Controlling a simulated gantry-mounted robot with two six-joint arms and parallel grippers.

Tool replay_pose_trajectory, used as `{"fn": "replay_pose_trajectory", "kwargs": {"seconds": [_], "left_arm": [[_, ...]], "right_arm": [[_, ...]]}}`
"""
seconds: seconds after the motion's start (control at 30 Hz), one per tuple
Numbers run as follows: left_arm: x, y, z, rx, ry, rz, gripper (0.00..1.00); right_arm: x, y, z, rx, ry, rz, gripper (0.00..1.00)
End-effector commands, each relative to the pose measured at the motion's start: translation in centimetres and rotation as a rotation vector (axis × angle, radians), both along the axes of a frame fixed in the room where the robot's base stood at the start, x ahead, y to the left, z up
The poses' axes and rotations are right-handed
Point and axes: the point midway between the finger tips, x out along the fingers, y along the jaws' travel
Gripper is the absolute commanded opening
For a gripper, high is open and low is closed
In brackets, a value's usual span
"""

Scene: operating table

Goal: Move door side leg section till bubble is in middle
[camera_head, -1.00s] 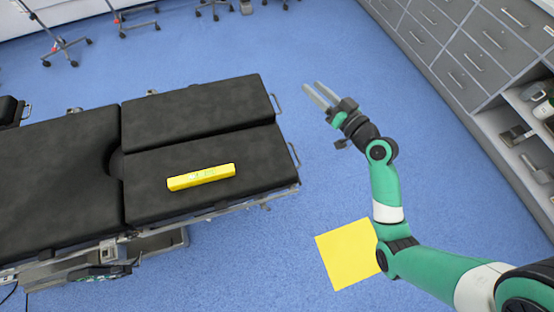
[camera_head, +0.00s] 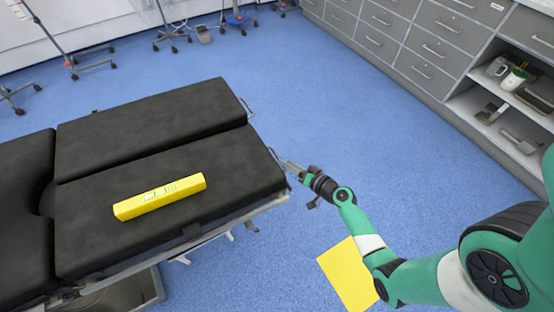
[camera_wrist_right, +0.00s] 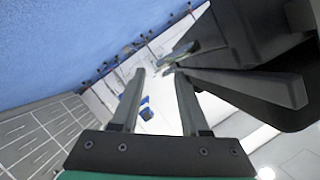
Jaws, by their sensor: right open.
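The operating table's near leg section (camera_head: 232,183) is a black pad with a yellow spirit level (camera_head: 160,197) lying on it. The level's bubble is too small to read. The far leg section (camera_head: 150,130) lies alongside. A metal handle (camera_head: 277,157) is at the near section's right end. My right gripper (camera_head: 288,166) is open with its fingertips close to that handle; I cannot tell if they touch. In the right wrist view its two fingers (camera_wrist_right: 160,74) are spread, with dark parts of the table at the right. My left gripper is not in view.
A yellow square (camera_head: 347,275) lies on the blue floor beneath my right arm. Grey drawer cabinets (camera_head: 420,50) and open shelves stand at the right. Wheeled stands (camera_head: 75,65) are at the back. The floor between table and cabinets is clear.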

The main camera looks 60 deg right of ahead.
Motion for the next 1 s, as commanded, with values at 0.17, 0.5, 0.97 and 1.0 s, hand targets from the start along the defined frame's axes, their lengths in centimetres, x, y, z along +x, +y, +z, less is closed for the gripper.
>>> {"fn": "replay_pose_trajectory", "kwargs": {"seconds": [0.17, 0.5, 0.97, 1.0], "left_arm": [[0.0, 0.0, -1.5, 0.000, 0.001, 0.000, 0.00], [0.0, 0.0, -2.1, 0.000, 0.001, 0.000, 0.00], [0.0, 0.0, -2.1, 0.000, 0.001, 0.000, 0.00], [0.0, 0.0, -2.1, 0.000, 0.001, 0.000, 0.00]], "right_arm": [[3.6, -1.3, -1.3, -0.003, -0.002, 0.004, 0.45], [5.8, -2.2, -1.9, -0.002, 0.001, 0.001, 0.45], [5.7, -2.2, -1.9, -0.001, 0.000, 0.000, 0.00], [5.7, -2.2, -1.9, -0.001, 0.000, 0.000, 0.00]]}}
